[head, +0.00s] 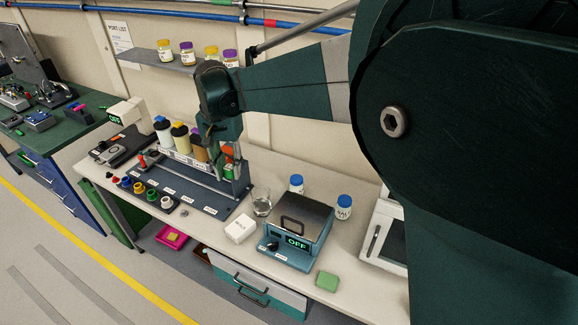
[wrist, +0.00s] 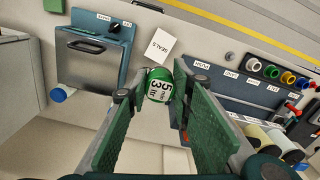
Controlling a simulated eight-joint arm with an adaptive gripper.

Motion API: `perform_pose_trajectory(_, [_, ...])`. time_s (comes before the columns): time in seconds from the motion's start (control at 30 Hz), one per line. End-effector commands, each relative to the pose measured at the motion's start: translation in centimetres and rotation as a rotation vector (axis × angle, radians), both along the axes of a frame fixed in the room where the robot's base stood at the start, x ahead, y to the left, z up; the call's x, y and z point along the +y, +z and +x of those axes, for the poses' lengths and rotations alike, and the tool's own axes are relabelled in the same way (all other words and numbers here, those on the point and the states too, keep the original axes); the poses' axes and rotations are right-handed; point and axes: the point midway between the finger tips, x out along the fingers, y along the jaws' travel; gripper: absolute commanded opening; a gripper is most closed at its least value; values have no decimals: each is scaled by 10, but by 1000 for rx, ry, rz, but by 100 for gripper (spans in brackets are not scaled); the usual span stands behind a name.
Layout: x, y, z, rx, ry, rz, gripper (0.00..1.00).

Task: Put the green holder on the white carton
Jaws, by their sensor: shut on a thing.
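The green holder (wrist: 159,86) is a small green cylinder with a white, printed label face, seen in the wrist view. My gripper (wrist: 154,92) is shut on it, with one green-padded finger on each side near the tips. In the head view the gripper is partly hidden among the things at the rack, and I cannot make out the holder clearly there. The white carton (head: 240,228) stands on the bench, left of the device marked OFF. In the wrist view the carton (wrist: 160,46) shows its top marked SEALS, beyond the holder and apart from it. Its visible top is clear.
A device marked OFF (head: 296,232) stands right of the carton, and a glass beaker (head: 262,203) is just behind. A dark rack (head: 215,202) with bottles and coloured rings lies left. Two blue-capped jars (head: 344,207) and a green block (head: 327,281) are on the right.

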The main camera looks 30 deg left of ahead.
Motion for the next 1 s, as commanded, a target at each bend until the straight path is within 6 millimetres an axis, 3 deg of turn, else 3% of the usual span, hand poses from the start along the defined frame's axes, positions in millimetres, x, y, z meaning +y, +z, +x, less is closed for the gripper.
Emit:
perform_pose_trajectory(0.5, [1,-126,0,0,-1,0,10])
perform_pose_trajectory(0.7, [0,-148,0,0,-1,0,10])
perform_pose_trajectory(1.0, [0,-152,0,0,-1,0,10])
